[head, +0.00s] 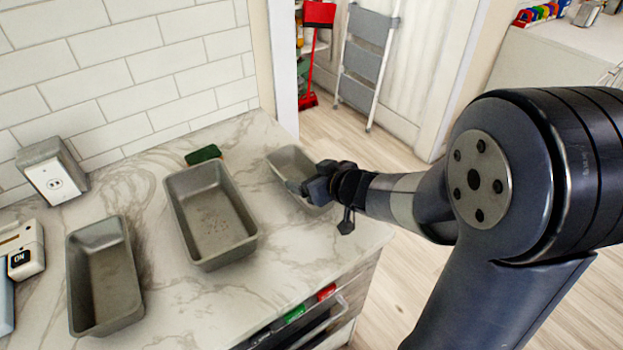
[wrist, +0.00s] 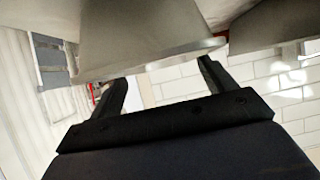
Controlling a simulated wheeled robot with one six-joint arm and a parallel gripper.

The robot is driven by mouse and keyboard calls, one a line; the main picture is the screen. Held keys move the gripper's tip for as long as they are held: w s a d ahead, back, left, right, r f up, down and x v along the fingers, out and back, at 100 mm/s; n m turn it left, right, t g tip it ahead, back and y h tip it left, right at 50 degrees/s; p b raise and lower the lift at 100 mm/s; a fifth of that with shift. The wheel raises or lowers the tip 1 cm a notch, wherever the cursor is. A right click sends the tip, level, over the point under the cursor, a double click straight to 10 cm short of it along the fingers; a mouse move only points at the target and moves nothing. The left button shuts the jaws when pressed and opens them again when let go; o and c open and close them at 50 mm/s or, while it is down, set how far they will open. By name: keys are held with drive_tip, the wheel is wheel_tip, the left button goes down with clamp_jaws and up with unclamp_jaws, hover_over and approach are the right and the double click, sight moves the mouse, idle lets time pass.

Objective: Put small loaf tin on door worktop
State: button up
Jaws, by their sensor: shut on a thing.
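The small loaf tin (head: 288,160) is a grey metal tin at the right edge of the marble worktop (head: 240,292). It looks smaller than the two other tins. My gripper (head: 312,183) is shut on its right side, and the fingers hide part of the rim. I cannot tell whether the tin rests on the worktop or hangs just above it. In the wrist view, the tin's grey wall and rim (wrist: 140,38) fill the upper middle, at the fingertips of my gripper (wrist: 163,75).
A larger loaf tin (head: 211,222) stands mid-worktop, another tin (head: 105,280) at left. A dark green item (head: 203,154) lies behind. A socket box (head: 53,174) is by the tiled wall. A stepladder (head: 367,55) and a white counter (head: 555,55) stand beyond open floor.

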drive_tip(key=shift+f, duration=0.15)
drive_tip(key=o, duration=1.2)
drive_tip(key=shift+r, duration=0.25)
drive_tip(key=p+v, duration=0.4)
drive_tip(key=v, duration=0.8)
drive_tip(key=shift+p, duration=0.35)
drive_tip(key=shift+s+f, duration=0.1)
drive_tip(key=shift+f, duration=0.05)
